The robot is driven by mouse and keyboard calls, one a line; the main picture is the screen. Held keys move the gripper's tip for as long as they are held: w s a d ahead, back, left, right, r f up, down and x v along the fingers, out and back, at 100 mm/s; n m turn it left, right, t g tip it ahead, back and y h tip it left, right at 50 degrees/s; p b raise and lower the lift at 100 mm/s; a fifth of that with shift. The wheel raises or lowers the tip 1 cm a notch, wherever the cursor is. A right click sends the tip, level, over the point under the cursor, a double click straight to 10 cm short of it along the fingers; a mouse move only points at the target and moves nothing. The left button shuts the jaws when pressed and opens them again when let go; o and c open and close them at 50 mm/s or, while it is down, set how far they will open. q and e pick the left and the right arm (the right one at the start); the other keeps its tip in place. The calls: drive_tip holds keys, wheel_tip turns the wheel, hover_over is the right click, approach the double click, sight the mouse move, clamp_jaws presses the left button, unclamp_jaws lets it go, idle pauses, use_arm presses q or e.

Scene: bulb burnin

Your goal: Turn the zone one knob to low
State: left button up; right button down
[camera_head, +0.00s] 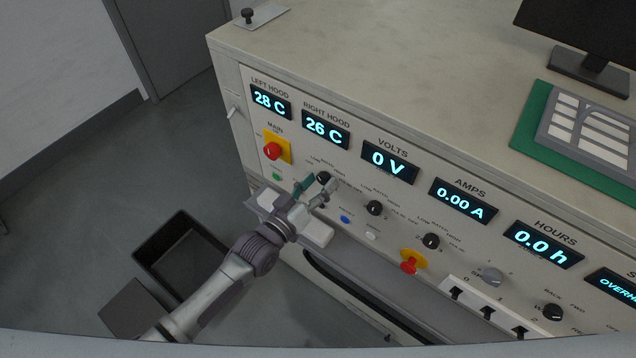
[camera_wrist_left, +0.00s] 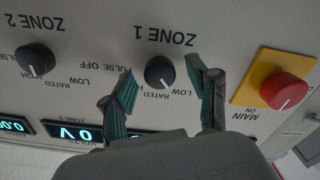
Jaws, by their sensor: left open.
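The black zone one knob (camera_wrist_left: 160,72) shows upside down in the left wrist view, under the label ZONE 1. Its white line points down in that view, toward the LOW and RATED labels; I cannot tell exactly which it meets. In the head view the knob (camera_head: 323,177) is partly behind my fingers. My left gripper (camera_head: 314,187) is open at the panel. In the wrist view its two teal-padded fingers (camera_wrist_left: 168,82) stand on either side of the knob, with gaps showing. I cannot tell whether either finger touches it. My right gripper is not in view.
The red main knob (camera_wrist_left: 284,90) on its yellow plate is close beside one finger. The zone two knob (camera_wrist_left: 36,60) is on the other side. Displays (camera_head: 389,161) run above the knobs. A dark open bin (camera_head: 180,255) stands on the floor at left.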

use_arm(q)
drive_tip(key=v, duration=1.2)
